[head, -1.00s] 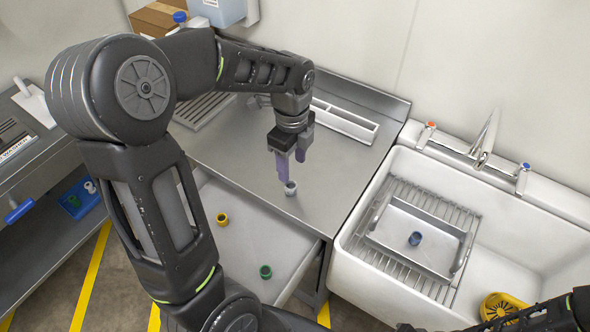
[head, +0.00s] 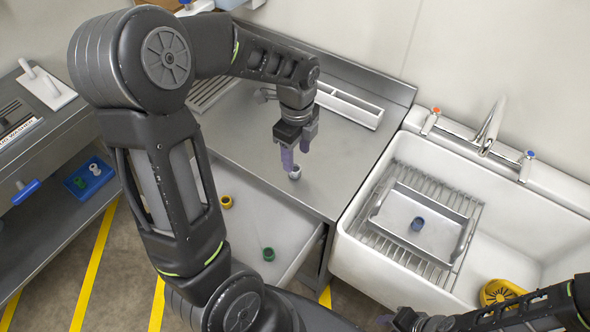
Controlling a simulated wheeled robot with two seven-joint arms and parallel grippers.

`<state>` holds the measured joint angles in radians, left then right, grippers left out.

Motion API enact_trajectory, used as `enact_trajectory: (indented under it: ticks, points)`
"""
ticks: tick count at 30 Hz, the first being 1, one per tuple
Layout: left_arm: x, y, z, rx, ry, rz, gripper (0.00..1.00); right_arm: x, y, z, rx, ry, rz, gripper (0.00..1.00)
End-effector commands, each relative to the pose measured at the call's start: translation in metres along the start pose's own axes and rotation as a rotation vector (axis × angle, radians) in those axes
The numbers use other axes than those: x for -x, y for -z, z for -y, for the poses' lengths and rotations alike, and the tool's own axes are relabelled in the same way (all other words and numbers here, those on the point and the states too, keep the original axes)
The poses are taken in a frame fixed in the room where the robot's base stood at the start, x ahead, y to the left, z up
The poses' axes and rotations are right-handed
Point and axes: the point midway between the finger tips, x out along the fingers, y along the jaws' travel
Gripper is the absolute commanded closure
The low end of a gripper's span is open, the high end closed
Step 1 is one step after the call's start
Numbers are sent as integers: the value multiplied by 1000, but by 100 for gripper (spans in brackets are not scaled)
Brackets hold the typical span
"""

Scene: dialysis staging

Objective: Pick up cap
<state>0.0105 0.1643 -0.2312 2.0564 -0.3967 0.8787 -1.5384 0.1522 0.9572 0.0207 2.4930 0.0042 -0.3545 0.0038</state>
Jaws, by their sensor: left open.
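A small pale grey cap (head: 295,173) stands on the steel counter (head: 345,165), close to its front edge. My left gripper (head: 297,158) points down at it from above, open, with its purple fingertips right at the cap. I cannot tell whether a finger touches it. A yellow cap (head: 226,202) and a green cap (head: 268,254) sit in the open drawer below. A blue cap (head: 417,224) sits in the metal tray in the sink. My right gripper (head: 404,319) shows only partly at the bottom edge, and its jaws are unclear.
The white sink (head: 350,262) with a metal tray (head: 437,254) and tap (head: 490,128) lies to the right. A yellow slotted item (head: 497,292) is in the sink. A white divided tray (head: 350,112) stands at the counter's back. A blue tray (head: 77,184) with small caps is at left.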

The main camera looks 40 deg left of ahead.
Motion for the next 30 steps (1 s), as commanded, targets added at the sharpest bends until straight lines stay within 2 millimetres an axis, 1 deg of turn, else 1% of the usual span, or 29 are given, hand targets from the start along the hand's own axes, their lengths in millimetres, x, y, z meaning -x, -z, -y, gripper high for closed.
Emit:
enact_trajectory:
  ticks: [2,6,9,12,30]
  points:
    - [-6,-1,-2,0,-6,0,47,3,0,1,0,-1,1,64]
    - [-26,-3,-2,-1,-7,0,47,10,-1,3,-2,-3,2,64]
    - [-41,-3,-2,-1,-5,0,47,10,-1,3,-2,-3,3,64]
    - [-48,-3,-1,0,-3,0,47,10,-1,3,-3,-4,3,64]
    - [-49,-3,-1,0,-1,0,47,10,-1,3,-3,-3,3,64]
